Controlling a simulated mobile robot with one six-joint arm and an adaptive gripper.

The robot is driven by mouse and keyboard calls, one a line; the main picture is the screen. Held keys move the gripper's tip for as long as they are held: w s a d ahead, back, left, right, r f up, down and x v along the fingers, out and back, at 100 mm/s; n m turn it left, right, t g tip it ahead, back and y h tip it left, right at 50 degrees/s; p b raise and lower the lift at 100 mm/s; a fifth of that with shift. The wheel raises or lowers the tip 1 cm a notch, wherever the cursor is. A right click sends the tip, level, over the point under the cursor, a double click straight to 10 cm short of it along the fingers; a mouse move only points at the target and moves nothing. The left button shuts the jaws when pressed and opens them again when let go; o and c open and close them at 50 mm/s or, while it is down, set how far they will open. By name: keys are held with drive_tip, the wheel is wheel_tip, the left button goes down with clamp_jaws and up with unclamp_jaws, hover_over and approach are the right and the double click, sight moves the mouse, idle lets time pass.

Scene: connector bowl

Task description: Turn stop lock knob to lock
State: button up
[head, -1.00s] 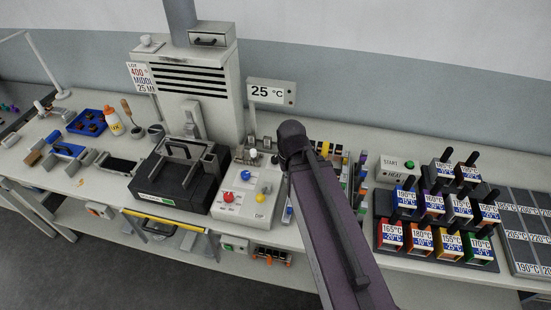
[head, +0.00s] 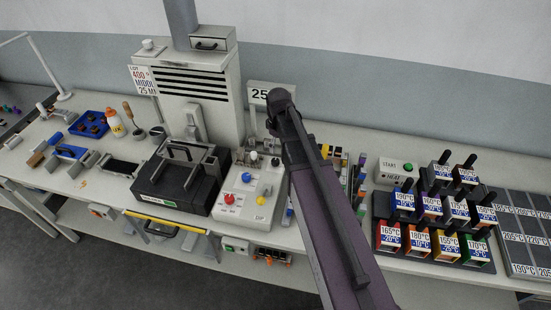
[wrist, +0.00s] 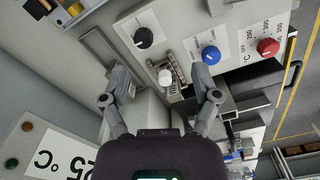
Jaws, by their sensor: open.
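The control box (head: 230,212) has several knobs on top; I cannot tell by a label which is the stop lock knob. In the head view I see a red knob (head: 229,198), a blue knob (head: 246,177), a yellow knob (head: 261,198), a white knob (head: 253,157) and a black knob (head: 275,162). In the wrist view, my gripper (wrist: 163,85) is open and empty. The black knob (wrist: 143,37), blue knob (wrist: 211,55) and red knob (wrist: 268,47) lie beyond the fingertips.
A black press-like unit with a handle (head: 170,185) stands left of the control box. The tall vented cabinet (head: 200,105) and temperature sign (head: 258,93) are behind. Labelled blocks (head: 430,235) and a START box (head: 398,168) stand to the right.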

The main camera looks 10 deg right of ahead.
sight(275, 160)
drive_tip(key=w+n, duration=0.2)
drive_tip(key=w, duration=0.2)
drive_tip(key=shift+w+r+n, duration=0.3)
drive_tip(key=shift+w+n, duration=0.05)
drive_tip(key=shift+n, duration=0.05)
drive_tip(key=shift+f, duration=0.1)
wheel_tip(275, 160, down, 14)
drive_tip(key=b, duration=1.3)
drive_tip(key=shift+r, duration=0.2)
clamp_jaws()
idle(0.3)
